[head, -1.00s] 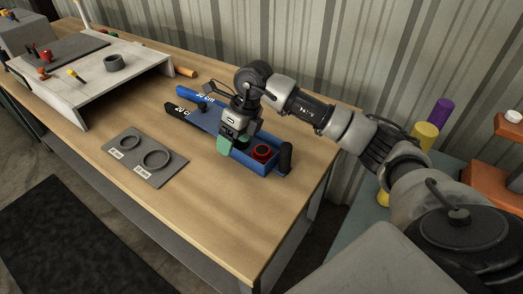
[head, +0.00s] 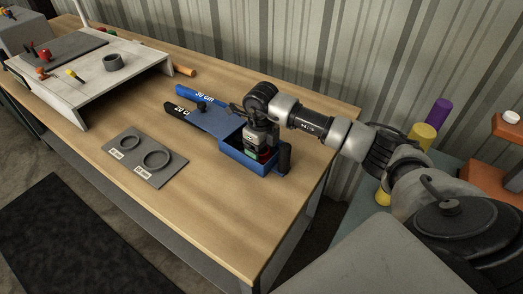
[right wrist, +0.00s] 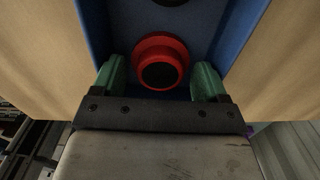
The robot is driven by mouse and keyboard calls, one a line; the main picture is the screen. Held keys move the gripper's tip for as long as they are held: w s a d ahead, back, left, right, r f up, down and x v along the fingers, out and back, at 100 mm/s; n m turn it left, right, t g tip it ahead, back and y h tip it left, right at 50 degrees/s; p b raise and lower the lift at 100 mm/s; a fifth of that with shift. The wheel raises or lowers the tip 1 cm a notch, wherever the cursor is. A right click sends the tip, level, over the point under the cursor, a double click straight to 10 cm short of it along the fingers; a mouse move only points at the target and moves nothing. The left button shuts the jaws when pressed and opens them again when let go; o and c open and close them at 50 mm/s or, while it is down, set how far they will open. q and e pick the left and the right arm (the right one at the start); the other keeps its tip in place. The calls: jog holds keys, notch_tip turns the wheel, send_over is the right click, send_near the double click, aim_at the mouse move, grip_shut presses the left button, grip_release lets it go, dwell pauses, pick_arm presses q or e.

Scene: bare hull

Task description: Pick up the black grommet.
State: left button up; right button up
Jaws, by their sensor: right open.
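My right gripper (head: 255,155) is inside the blue tray (head: 242,164) near the right end of the table. In the right wrist view its green fingers (right wrist: 159,78) are open, one on each side of a red round part (right wrist: 160,58) with a dark centre. They look apart from it. A black round thing (right wrist: 172,1), probably the black grommet, is cut off by the top edge of that view, farther up the tray. In the head view the gripper hides the tray's contents. My left gripper is not in view.
A black upright cylinder (head: 284,156) stands at the tray's right end. A grey plate (head: 147,172) with two rings lies nearer. A white raised platform (head: 90,82) stands far left.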

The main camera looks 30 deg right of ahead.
jog(key=shift+f, duration=0.6)
jog(key=c, duration=0.6)
jog(key=shift+r, duration=0.15)
